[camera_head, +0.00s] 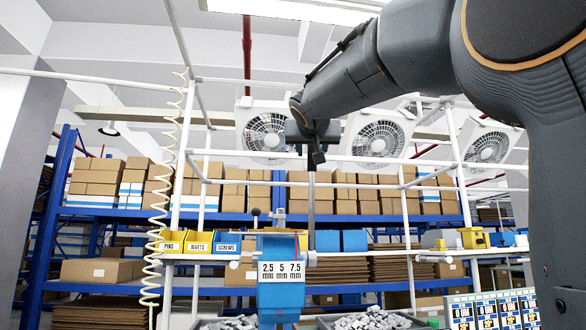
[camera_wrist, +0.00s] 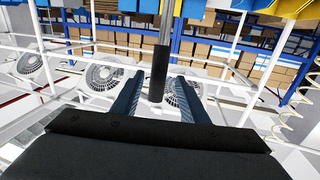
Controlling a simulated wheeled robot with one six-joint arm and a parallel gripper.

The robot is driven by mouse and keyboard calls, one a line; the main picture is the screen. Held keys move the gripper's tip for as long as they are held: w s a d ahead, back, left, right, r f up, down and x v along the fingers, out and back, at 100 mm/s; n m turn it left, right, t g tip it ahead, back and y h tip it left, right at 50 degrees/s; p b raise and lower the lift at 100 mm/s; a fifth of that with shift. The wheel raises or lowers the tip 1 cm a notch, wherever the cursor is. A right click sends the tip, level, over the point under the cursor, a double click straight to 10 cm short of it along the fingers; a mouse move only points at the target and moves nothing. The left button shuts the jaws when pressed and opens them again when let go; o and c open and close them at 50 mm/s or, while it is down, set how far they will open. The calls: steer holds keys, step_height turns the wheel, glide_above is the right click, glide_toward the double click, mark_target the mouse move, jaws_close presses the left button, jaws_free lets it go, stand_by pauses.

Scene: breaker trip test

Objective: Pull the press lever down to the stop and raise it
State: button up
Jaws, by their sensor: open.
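The blue press (camera_head: 278,300) with a white scale plate (camera_head: 281,272) marked 2.5, 5 and 7.5 mm stands at the lower middle of the head view. Its lever (camera_head: 311,215) is a grey rod that rises upright beside the press to my gripper (camera_head: 315,150). In the wrist view, the lever's black grip (camera_wrist: 158,82) stands between the two open blue fingers of my gripper (camera_wrist: 159,76). Gaps show on both sides of the grip.
Yellow and blue bins (camera_head: 198,242) marked for pins, bolts and screws stand left of the press. Trays of grey parts (camera_head: 372,319) lie at the bottom. White frame posts (camera_head: 459,180) and a coiled hose (camera_head: 157,225) stand nearby. Shelves with boxes (camera_head: 97,178) fill the back.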

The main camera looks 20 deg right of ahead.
steer(key=p+x, duration=0.3)
steer(key=x, duration=0.5)
steer(key=shift+d, duration=0.1)
steer(key=shift+c, duration=0.2)
jaws_close()
